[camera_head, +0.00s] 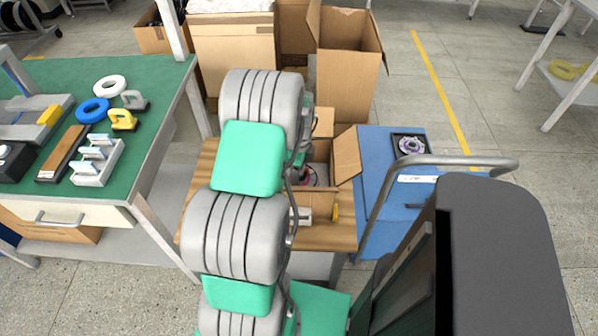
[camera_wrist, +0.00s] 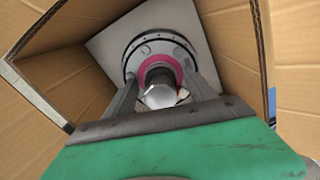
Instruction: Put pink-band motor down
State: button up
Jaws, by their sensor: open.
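The pink-band motor (camera_wrist: 160,55) is a round grey disc with a pink ring around its central shaft. It rests on a pale surface inside an open cardboard box (camera_wrist: 263,50). My gripper (camera_wrist: 163,84) reaches into the box, its two fingers on either side of the shaft. The fingers are open; whether either touches the shaft I cannot tell. In the head view the box (camera_head: 347,172) stands on a wooden-topped table (camera_head: 342,222), and a bit of pink (camera_head: 309,178) shows inside it. My arm hides the gripper and much of the box there.
A green workbench (camera_head: 150,75) with rings, yellow parts and tools is at left. Large cardboard boxes (camera_head: 347,60) stand behind.

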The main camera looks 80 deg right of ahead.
notch_tip(320, 180, up, 12)
jog(key=shift+r, duration=0.15)
dwell(1.5)
